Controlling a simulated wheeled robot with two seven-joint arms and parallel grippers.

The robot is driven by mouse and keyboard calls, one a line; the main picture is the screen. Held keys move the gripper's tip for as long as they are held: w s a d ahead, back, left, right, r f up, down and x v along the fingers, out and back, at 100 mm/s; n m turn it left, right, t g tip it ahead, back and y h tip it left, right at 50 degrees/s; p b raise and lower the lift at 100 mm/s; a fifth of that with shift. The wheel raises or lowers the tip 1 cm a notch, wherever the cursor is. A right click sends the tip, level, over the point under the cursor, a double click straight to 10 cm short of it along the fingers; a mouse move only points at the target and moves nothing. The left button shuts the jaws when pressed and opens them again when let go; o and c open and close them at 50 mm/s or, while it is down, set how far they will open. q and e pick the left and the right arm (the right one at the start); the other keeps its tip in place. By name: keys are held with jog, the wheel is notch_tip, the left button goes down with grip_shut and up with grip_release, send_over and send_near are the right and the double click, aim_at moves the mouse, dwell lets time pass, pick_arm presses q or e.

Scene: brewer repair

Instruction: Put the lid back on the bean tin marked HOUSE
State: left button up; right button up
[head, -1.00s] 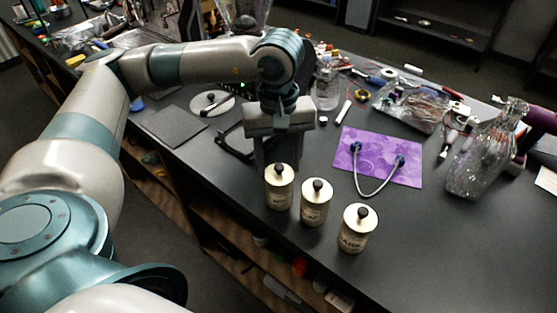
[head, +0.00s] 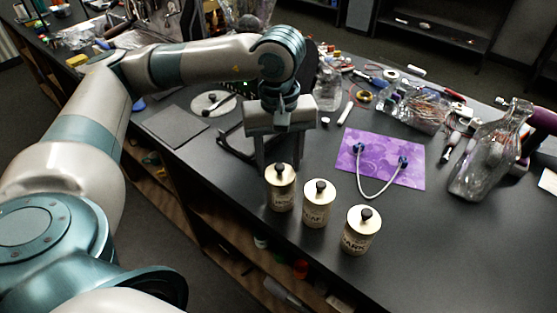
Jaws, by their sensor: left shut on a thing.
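Three cream tins with pale lids and black knobs stand in a slanting row near the bench's front edge. The leftmost tin (head: 281,199) has a label too small to read surely; I take it for the HOUSE tin. Its lid (head: 272,175) sits at the tin's top, looking level; I cannot tell whether it is fully seated. My left gripper (head: 281,164) points down over this tin, its fingers either side of the lid's knob, shut on it. The middle tin (head: 317,209) and the right tin (head: 358,238), which seems to read DARK, have lids on. My right gripper is out of view.
A purple patterned mat (head: 400,153) with a grey bent hose (head: 378,195) lies right of the tins. A glass bottle (head: 484,160) stands at the right. A dark flat pad (head: 177,127) lies at the left. Clutter fills the back; the front right of the bench is clear.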

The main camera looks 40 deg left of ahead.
pick_arm(q)
jog(key=shift+f, duration=0.35)
jog(key=o, duration=1.7)
jog(key=shift+a+f, duration=0.1)
jog(key=shift+c, duration=0.2)
jog(key=shift+w+d+r+p, duration=0.1)
jog(key=shift+d+r+p, duration=0.15)
jog(key=shift+r, duration=0.7)
jog(key=shift+d+r+p, duration=0.15)
jog(key=shift+r+p, duration=0.1)
jog(key=shift+r, duration=0.7)
jog(key=shift+r+p, duration=0.75)
jog(key=shift+r, duration=1.2)
grip_shut()
jog(key=shift+a, duration=0.1)
jog(key=shift+f, duration=0.15)
